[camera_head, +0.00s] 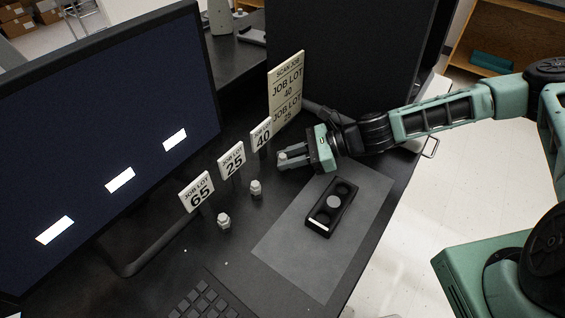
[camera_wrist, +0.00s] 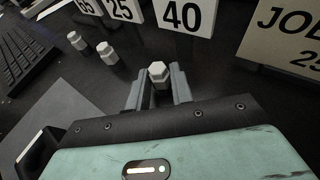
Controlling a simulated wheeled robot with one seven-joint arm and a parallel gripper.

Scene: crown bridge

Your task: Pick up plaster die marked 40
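The plaster die of job lot 40 (camera_wrist: 157,74) is a small pale hexagonal-topped piece, upright in front of the card marked 40 (camera_wrist: 182,16). In the head view the die (camera_head: 283,156) shows at the tips of my gripper (camera_head: 284,160). In the wrist view my gripper (camera_wrist: 157,92) has one finger on each side of the die, close to it. I cannot tell whether the fingers touch it. The die's lower part is hidden between the fingers. The card 40 (camera_head: 261,134) stands just behind in the head view.
Two similar dies stand by card 25 (camera_head: 255,188) and card 65 (camera_head: 223,221). A scan job sign (camera_head: 286,92) names lots 40 and 25. A black holder (camera_head: 320,222) with round wells lies on a grey mat (camera_head: 285,245). A monitor (camera_head: 90,130) stands left.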

